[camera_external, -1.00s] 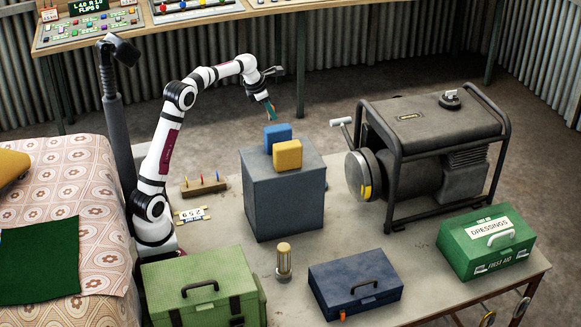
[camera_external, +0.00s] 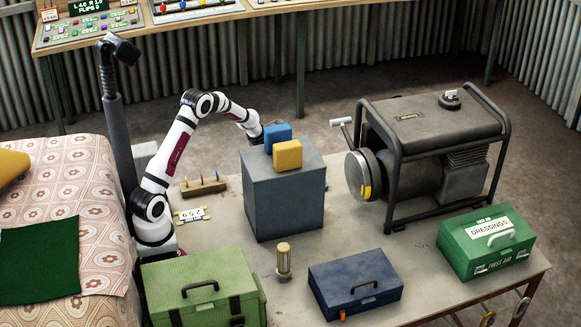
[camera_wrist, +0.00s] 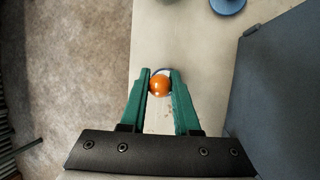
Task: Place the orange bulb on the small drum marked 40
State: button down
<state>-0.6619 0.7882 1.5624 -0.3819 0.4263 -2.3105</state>
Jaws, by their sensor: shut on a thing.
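My gripper (camera_wrist: 160,74) shows in the wrist view with its two green fingers closed on the orange bulb (camera_wrist: 159,87), which sits between the fingertips. A small round thing with a white top and dark rim (camera_wrist: 162,71) shows partly behind the bulb; I cannot tell if they touch. A blue round thing (camera_wrist: 228,5) is cut off by the top edge. I can read no 40 on either. In the external view my fingers and the bulb are hidden behind the grey cabinet.
The grey cabinet (camera_external: 284,198) stands close beside my gripper, with blue (camera_external: 277,134) and yellow (camera_external: 287,154) blocks on top. Its side (camera_wrist: 275,105) fills the right of the wrist view. A generator (camera_external: 430,150) stands further right. The table's edge lies left of my fingers.

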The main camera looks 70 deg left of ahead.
jog(key=shift+f, duration=0.1)
jog(key=c, duration=0.6)
grip_release()
jog(key=shift+c, duration=0.2)
jog(key=v, duration=1.2)
jog(key=shift+w+r, duration=0.1)
jog(key=shift+r, duration=0.15)
